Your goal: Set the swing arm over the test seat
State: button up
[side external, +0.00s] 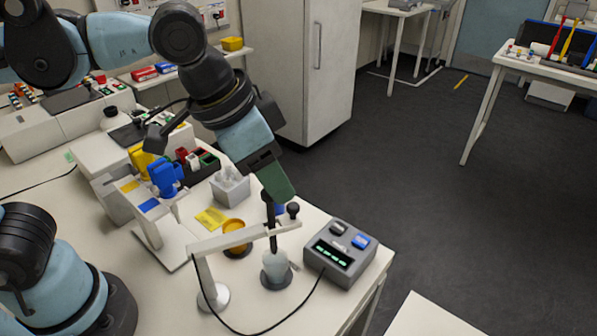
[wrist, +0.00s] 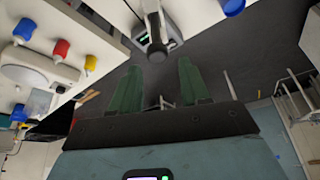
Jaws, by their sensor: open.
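The swing arm (side external: 235,237) is a pale bar on a white post with a round foot at the bench front. A dark probe (side external: 271,227) hangs near its free end, beside a black knob (side external: 293,209). In the side view the probe's lower end overlaps a translucent cup (side external: 275,263) on a round grey seat; whether it enters the cup is unclear. My gripper (side external: 282,197) has green fingers just above the bar's free end. The wrist view shows the fingers (wrist: 158,64) apart and empty, with the bar (wrist: 153,12) and dark knob (wrist: 166,49) beyond their tips.
A grey meter (side external: 341,254) with a green display stands right of the cup, its cable crossing the bench front. An amber dish (side external: 234,229), a tissue box (side external: 230,187) and a pipette stand (side external: 150,225) are behind and left. The bench's right edge is close.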

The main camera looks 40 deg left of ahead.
aim_at(292, 205)
jog(key=shift+x, duration=2.75)
jog(key=shift+c, duration=0.4)
grip_shut()
